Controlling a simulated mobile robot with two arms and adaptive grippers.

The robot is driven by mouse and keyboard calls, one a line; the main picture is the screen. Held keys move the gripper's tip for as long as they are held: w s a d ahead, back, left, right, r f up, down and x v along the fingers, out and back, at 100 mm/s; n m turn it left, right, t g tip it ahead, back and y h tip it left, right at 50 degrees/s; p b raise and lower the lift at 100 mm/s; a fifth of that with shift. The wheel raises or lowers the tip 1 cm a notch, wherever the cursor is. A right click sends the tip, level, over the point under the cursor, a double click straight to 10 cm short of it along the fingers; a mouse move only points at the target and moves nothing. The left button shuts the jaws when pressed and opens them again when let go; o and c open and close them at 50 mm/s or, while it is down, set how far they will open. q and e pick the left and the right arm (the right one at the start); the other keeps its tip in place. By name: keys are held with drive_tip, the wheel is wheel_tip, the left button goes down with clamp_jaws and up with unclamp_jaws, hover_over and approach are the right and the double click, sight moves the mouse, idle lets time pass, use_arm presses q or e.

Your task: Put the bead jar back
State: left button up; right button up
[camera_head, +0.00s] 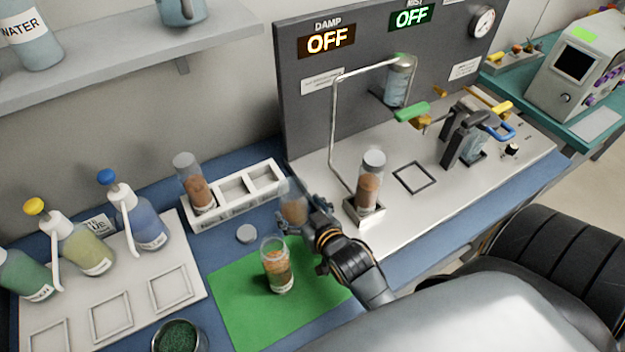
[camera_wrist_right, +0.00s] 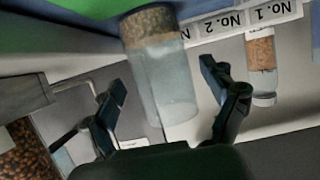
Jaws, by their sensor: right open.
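My right gripper (camera_head: 300,212) is open beside the rack's right end. A clear jar with brown grains (camera_head: 293,203) stands at its fingers; in the wrist view this jar (camera_wrist_right: 165,80) shows between the two spread fingers (camera_wrist_right: 165,105), not clamped. The white rack (camera_head: 235,208) holds another brown-filled jar (camera_head: 196,190) in its left slot; its other two slots look empty. The wrist view shows labels No. 1 and No. 2 on the rack (camera_wrist_right: 233,22). A capped jar of coarse brown beads (camera_head: 369,185) stands in the machine's holder. My left gripper is out of view.
An uncapped jar with layered orange-brown grains (camera_head: 278,268) stands on the green mat (camera_head: 232,300), close to my right gripper. A grey lid (camera_head: 246,233) lies near the mat. Pump bottles (camera_head: 140,222) stand left. The machine panel (camera_head: 300,75) rises behind.

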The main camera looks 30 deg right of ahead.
drive_tip(key=v, duration=0.9)
drive_tip(key=shift+b, duration=0.4)
